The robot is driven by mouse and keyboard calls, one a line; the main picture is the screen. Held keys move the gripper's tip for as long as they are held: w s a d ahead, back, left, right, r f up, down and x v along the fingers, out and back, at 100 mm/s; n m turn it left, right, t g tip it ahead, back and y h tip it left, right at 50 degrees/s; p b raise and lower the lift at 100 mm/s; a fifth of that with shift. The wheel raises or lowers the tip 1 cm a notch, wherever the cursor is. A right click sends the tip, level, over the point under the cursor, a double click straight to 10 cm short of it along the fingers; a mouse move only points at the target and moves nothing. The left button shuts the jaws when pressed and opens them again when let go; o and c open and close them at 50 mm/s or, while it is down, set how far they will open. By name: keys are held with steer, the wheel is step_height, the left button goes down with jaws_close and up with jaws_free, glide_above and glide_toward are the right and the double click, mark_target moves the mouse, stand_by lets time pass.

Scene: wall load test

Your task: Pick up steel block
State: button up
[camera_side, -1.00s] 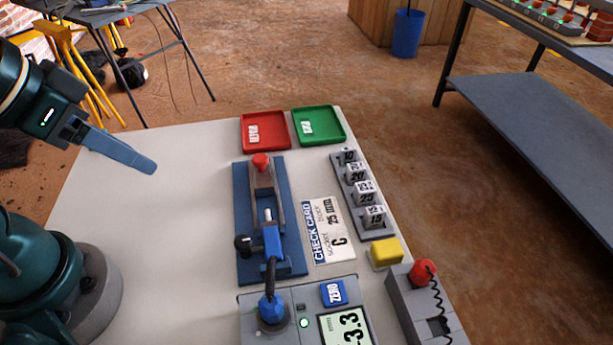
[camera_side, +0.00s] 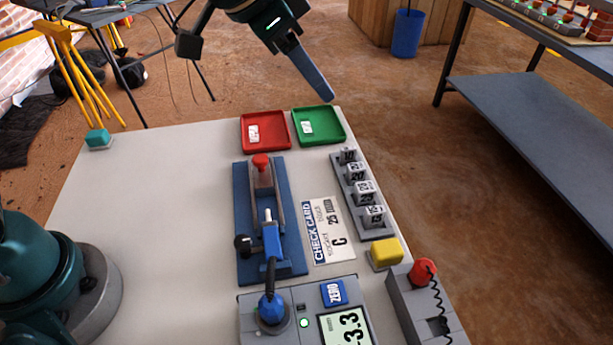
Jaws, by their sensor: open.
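Several small steel blocks stand in a grey rack (camera_side: 387,234) at the table's right side. From back to front they read 10 (camera_side: 349,156), 20 (camera_side: 356,173), 25 (camera_side: 365,193) and 15 (camera_side: 375,215). A check card (camera_side: 329,231) left of the rack reads block 25 mm, socket C. My gripper (camera_side: 328,96) is open and empty, its fingers overlapping in this view. It hangs in the air above and behind the green tray, apart from the blocks.
A red tray (camera_side: 285,142) and a green tray (camera_side: 340,136) lie at the back edge. A blue fixture with a clamp (camera_side: 244,180) stands left of the card. In front are a meter box (camera_side: 262,335), a yellow block (camera_side: 386,252) and a red-knobbed box (camera_side: 405,300). The table's left half is mostly clear.

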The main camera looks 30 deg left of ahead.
steer(key=w+d+f+m+g, duration=0.1)
steer(key=w+d+f, duration=0.1)
steer(key=d+f, duration=0.25)
steer(key=g, duration=0.2)
glide_toward(365, 186)
steer(key=shift+m, duration=0.4)
steer(key=x, duration=0.4)
steer(key=shift+s+d+f, duration=0.1)
steer(key=shift+f, duration=0.25)
steer(key=shift+x, duration=2.15)
steer(key=shift+r, duration=0.1)
jaws_close()
